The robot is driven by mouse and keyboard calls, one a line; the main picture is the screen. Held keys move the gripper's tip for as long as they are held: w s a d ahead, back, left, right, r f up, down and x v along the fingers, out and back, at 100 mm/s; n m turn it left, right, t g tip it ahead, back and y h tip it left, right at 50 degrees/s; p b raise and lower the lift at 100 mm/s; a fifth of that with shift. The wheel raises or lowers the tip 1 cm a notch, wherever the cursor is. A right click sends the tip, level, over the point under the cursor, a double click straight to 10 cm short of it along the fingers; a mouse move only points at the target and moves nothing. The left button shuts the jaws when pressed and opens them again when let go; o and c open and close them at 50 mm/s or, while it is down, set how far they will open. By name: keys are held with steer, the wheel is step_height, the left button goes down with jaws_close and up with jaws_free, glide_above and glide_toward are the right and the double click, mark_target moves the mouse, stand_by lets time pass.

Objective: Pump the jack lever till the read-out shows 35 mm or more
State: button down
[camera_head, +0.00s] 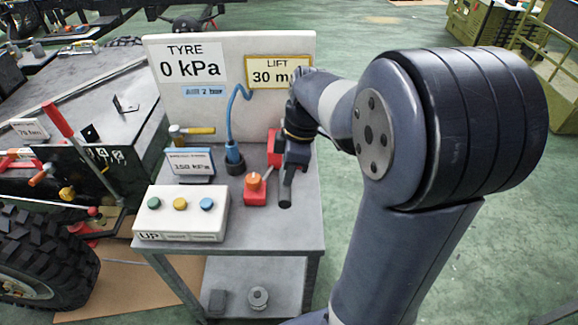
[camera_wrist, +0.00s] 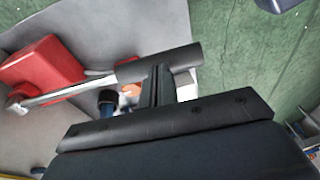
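The red jack (camera_head: 275,147) stands on the cart top and shows at the left of the wrist view (camera_wrist: 40,68). Its silver lever (camera_wrist: 75,91) ends in a black grip (camera_wrist: 182,60); the grip (camera_head: 285,194) points toward the front of the cart. My gripper (camera_head: 296,158) is over the lever. In the wrist view its two fingers (camera_wrist: 158,85) are close together and meet the side of the grip, which lies across their tips rather than between them. Whether they press on it cannot be told. The LIFT read-out (camera_head: 272,73) shows 30, its right end hidden by my arm.
The cart top (camera_head: 240,228) holds an orange-knobbed red block (camera_head: 255,188), a blue hose fitting (camera_head: 234,158), a 150 kPa gauge (camera_head: 190,165) and a button box (camera_head: 181,215). The TYRE read-out (camera_head: 192,65) shows 0 kPa. A large tyre (camera_head: 45,260) stands left.

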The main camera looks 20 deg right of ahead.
mark_target(289, 188)
steer(key=shift+t+h, duration=0.3)
steer(key=shift+t, duration=0.4)
steer(key=f+b, duration=0.4)
steer(key=shift+s+a, duration=0.15)
steer(key=shift+s, duration=0.2)
steer(key=shift+t, duration=0.5)
step_height(289, 188, down, 5)
steer(key=b, duration=0.4)
steer(key=shift+s+r+b, duration=0.1)
steer(key=shift+r+b, duration=0.1)
steer(key=shift+b, duration=0.1)
steer(key=shift+s+f, duration=0.3)
steer(key=shift+f, duration=0.1)
steer(key=shift+r, duration=0.35)
steer(key=p+v, duration=0.4)
steer(key=v, duration=1)
steer(key=shift+a+r+p, duration=0.3)
steer(key=shift+r, duration=0.05)
steer(key=shift+s, duration=0.1)
